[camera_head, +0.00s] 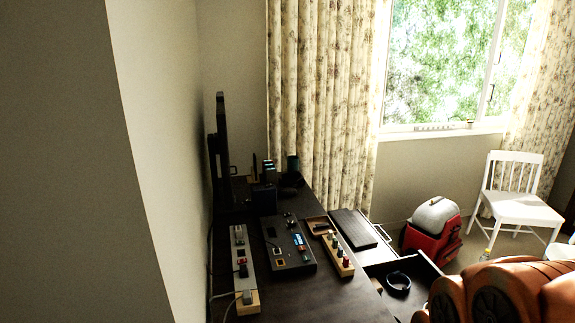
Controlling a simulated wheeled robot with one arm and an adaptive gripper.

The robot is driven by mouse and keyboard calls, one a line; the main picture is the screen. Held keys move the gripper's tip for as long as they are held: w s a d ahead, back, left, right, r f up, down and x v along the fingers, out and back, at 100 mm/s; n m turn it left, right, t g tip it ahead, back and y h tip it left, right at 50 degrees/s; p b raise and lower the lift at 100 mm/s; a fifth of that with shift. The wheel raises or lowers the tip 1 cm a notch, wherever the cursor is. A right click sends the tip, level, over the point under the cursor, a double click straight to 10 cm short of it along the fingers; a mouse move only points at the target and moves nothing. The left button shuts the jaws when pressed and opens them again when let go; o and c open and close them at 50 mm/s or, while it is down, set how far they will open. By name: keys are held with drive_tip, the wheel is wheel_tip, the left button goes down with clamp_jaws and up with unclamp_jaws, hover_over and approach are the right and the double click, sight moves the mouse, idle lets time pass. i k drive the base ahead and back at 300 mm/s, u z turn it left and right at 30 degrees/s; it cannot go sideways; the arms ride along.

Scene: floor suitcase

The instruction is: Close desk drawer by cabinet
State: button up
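A dark desk (345,304) runs along the wall in the lower middle. An open drawer (428,268) sticks out from its right side, with a dark ring-shaped item (398,283) inside. Just behind it, a pale-edged part with a metal handle (383,232) also sticks out from the desk; I cannot tell whether it is a second open drawer. No cabinet can be made out clearly. Orange links of my arm fill the lower right corner and hide part of the near drawer's surroundings. My gripper is not in view.
A red backpack (433,232) and a white chair (518,195) stand beyond the drawers. A wall closes off the left.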

sight(422, 272)
drive_tip(key=z, duration=1.45)
drive_tip(key=i, duration=0.95)
drive_tip(key=u, duration=1.45)
